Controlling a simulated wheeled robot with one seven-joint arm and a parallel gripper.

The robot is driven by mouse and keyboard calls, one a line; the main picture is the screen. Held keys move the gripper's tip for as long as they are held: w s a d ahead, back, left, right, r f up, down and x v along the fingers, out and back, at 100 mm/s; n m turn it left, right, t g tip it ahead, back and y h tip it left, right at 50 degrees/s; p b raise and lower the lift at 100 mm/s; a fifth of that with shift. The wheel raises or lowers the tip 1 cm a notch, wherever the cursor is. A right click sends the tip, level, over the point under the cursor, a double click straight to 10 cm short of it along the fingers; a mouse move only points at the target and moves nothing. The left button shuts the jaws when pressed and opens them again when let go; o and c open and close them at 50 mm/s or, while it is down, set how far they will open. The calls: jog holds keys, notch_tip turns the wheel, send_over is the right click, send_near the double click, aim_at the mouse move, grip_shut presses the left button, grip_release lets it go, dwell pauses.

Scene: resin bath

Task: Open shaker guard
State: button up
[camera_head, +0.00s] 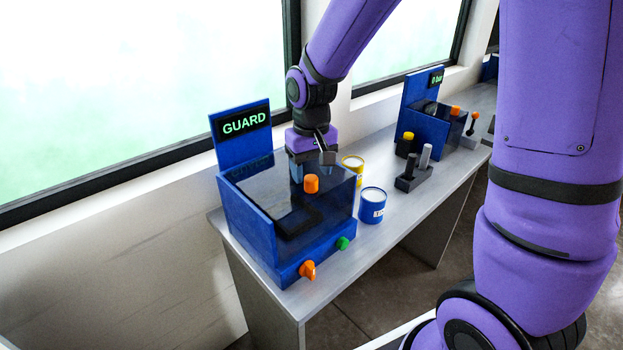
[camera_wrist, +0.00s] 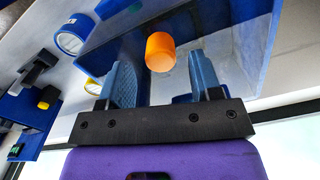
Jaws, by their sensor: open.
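The shaker is a blue box (camera_head: 249,224) on the bench, with a sign reading GUARD (camera_head: 245,122) standing at its back. Its guard is a dark see-through lid (camera_head: 270,203) that lies closed over the box. An orange knob (camera_head: 311,184) stands on the lid; in the wrist view the knob (camera_wrist: 160,52) shows between and just beyond my fingers. My gripper (camera_head: 311,170) is over the lid at the knob, pointing down. In the wrist view my gripper (camera_wrist: 163,80) is open, with a finger on each side of the knob and gaps between. Whether the fingers touch the lid is unclear.
An orange knob (camera_head: 308,270) and a green button (camera_head: 342,243) are on the box front. A blue can (camera_head: 371,206), a yellow can (camera_head: 352,163) and a black holder (camera_head: 413,178) stand to the right. Another blue machine (camera_head: 425,133) is farther back. Windows line the wall behind.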

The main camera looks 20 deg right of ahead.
jog(key=shift+f, duration=1.45)
grip_shut()
jog(key=shift+r, duration=0.15)
